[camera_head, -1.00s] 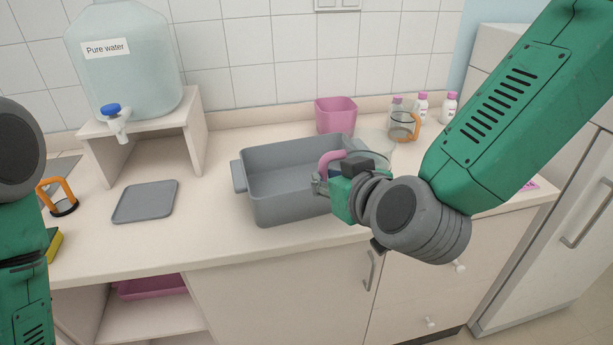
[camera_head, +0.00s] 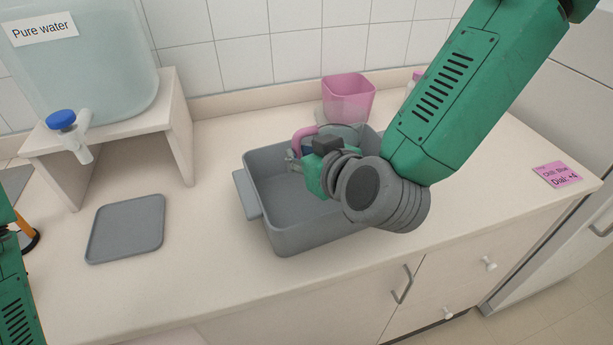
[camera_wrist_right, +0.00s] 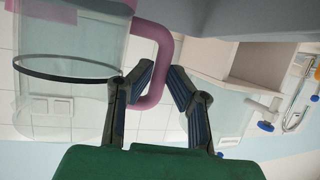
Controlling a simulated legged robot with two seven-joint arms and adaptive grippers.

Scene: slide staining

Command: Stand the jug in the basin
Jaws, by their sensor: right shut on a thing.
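The clear jug (camera_wrist_right: 75,45) has a pink handle (camera_wrist_right: 160,50) and a dark band; it fills the upper left of the right wrist view. My right gripper (camera_wrist_right: 155,85) is shut on the handle. In the head view, the pink handle (camera_head: 302,137) shows above the back part of the grey basin (camera_head: 265,203). My gripper and wrist hide much of the jug there. I cannot tell whether its base touches the basin floor. The basin stands on the counter, its left and front parts empty. My left gripper is out of view; only part of that arm shows at the left edge.
A pink tub (camera_head: 348,98) stands behind the basin. A grey tray (camera_head: 125,229) lies to the left. The water tank (camera_head: 85,70) with its blue-topped tap sits on a stand (camera_head: 178,135). A pink label card (camera_head: 556,174) lies on the right. Counter space in front is clear.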

